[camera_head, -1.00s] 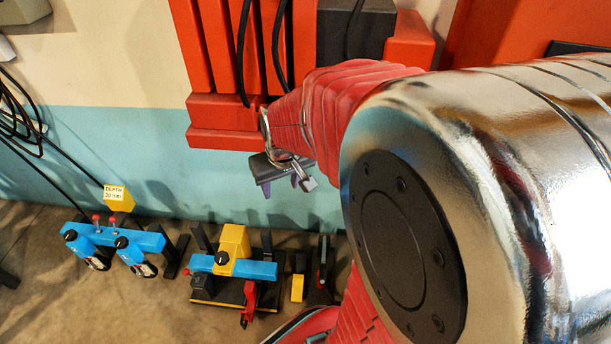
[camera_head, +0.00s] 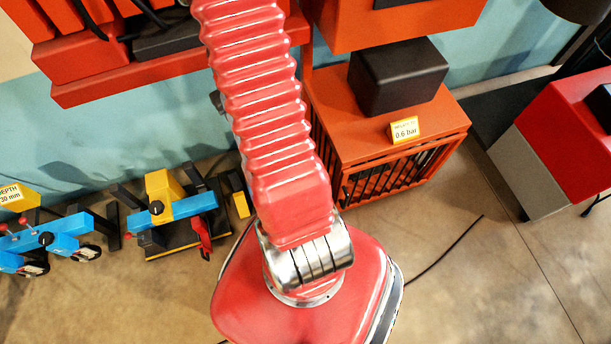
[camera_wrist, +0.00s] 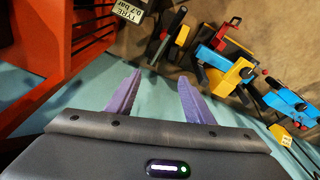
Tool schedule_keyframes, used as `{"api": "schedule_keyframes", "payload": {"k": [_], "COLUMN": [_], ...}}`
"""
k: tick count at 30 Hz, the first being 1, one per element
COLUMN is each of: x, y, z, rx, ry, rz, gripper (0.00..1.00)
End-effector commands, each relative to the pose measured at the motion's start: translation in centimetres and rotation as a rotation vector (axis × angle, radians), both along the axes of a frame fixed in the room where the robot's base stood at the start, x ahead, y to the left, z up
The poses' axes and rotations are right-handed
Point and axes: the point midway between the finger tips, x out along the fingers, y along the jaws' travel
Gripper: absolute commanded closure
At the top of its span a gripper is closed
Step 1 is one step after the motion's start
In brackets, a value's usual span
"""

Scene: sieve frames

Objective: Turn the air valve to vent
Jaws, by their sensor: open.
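No part that I can surely name as the air valve shows. The blue and yellow fixture (camera_head: 180,208) with a black knob (camera_head: 156,207) and a red lever (camera_head: 201,236) stands on the floor at left in the head view. It also shows at upper right in the wrist view (camera_wrist: 225,65). A blue fixture (camera_head: 70,229) with red-tipped levers stands left of it. My gripper (camera_wrist: 158,88) is open and empty in the wrist view, its two purple fingers apart, with the fixtures beyond them. In the head view my red arm hides most of it.
A red cage cabinet (camera_head: 390,155) bears a black box (camera_head: 398,77) and a yellow "0.6 bar" sign (camera_head: 404,130). A red and grey block (camera_head: 560,145) stands at right. A cable (camera_head: 445,255) lies on open floor. A "0.7 bar" tyre sign (camera_wrist: 128,12) shows in the wrist view.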

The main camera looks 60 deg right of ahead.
Motion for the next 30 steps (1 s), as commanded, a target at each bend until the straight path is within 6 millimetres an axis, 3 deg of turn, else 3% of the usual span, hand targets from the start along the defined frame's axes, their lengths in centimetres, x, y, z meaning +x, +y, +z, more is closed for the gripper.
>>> {"api": "schedule_keyframes", "payload": {"k": [6,15,22,30], "x": [-2.8,-7.2,-11.2,-16.1], "y": [-2.7,-5.1,-6.0,-5.6], "z": [-5.4,-12.6,-18.3,-24.7], "rx": [0.024,0.056,0.084,0.120], "ry": [0.031,0.064,0.087,0.109], "rz": [-0.057,-0.129,-0.186,-0.250], "gripper": [0.52,0.52,0.52,0.52]}}
